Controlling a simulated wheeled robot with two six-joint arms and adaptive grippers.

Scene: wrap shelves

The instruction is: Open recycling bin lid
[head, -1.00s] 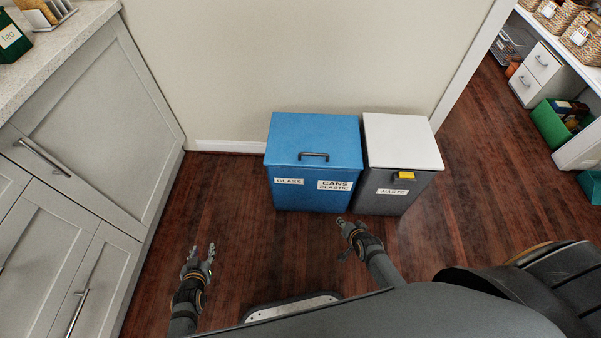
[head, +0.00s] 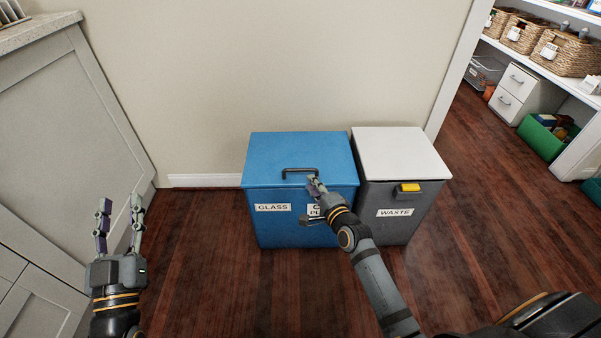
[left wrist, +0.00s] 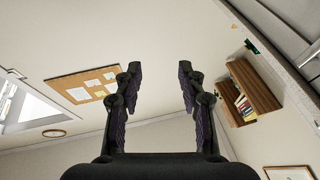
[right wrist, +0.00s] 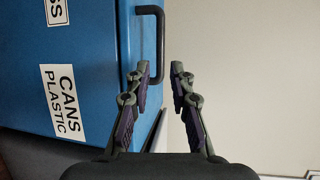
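The blue recycling bin (head: 290,220) stands against the wall, labelled GLASS and CANS PLASTIC. Its blue lid (head: 290,152) is down, with a dark bar handle (head: 300,171) near the front edge. My right gripper (head: 312,182) is at the right end of this handle in the head view. My left gripper (head: 120,205) is open and empty, pointing up, left of the bin.
A grey waste bin (head: 395,225) with a white lid and yellow pedal-like tab stands right beside the blue bin. A grey cabinet (head: 70,130) is at the left. Shelves with baskets (head: 560,50) are at the far right. The wooden floor before the bins is clear.

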